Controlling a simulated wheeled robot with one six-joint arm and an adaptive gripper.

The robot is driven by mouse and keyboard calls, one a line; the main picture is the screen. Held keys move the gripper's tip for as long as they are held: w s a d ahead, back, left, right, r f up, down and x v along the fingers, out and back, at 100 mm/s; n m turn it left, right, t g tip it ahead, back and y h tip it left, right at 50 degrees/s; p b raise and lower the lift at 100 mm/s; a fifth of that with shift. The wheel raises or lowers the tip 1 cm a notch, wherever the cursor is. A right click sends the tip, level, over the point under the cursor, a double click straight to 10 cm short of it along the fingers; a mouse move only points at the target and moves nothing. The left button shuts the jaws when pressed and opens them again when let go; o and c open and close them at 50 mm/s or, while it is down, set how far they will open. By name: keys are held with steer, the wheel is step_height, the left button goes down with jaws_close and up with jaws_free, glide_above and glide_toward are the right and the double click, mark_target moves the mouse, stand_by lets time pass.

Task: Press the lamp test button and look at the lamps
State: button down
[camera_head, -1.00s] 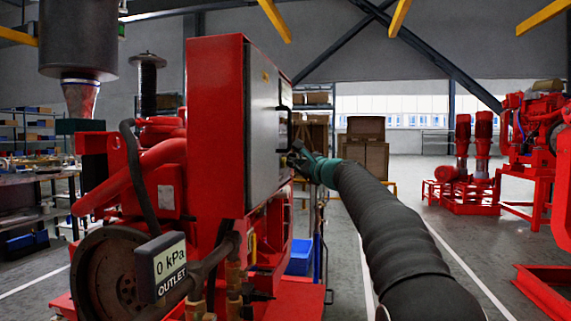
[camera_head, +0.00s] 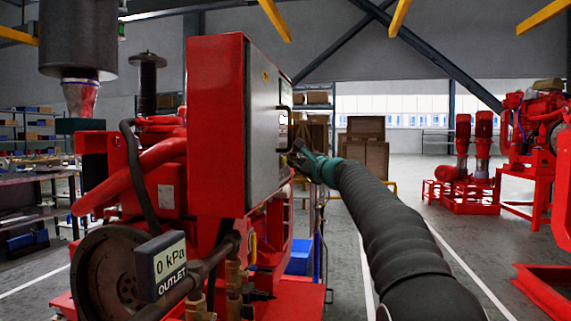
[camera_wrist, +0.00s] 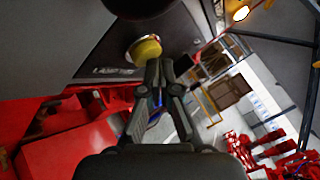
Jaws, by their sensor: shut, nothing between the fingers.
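A yellow button (camera_wrist: 145,50) stands out from the dark panel face in the wrist view, above a partly readable label starting "LAMP" (camera_wrist: 112,71). My gripper (camera_wrist: 160,66) is shut and empty, its fingertips at the button's lower right edge. I cannot tell whether they touch it. In the head view my gripper (camera_head: 297,153) is at the door side of the red control cabinet (camera_head: 216,125). The cabinet's front is seen edge-on there, so the button and any lamps on it cannot be made out.
A dark round part (camera_wrist: 128,8) sits on the panel above the button. A black door handle (camera_head: 284,125) juts from the cabinet near my gripper. An outlet display (camera_head: 165,268) reads 0 kPa. Open floor (camera_head: 405,215) lies to the right. A bright orange spot (camera_wrist: 240,13) is unclear.

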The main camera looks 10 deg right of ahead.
steer(key=shift+s+d, duration=0.15)
steer(key=shift+d, duration=0.4)
steer(key=shift+d, duration=0.1)
steer(key=d, duration=0.1)
steer(key=s+d, duration=0.1)
steer(key=d, duration=0.2)
steer(key=shift+s+d+b, duration=0.25)
steer(key=shift+s+b, duration=0.05)
steer(key=shift+b, duration=0.1)
stand_by(0.5)
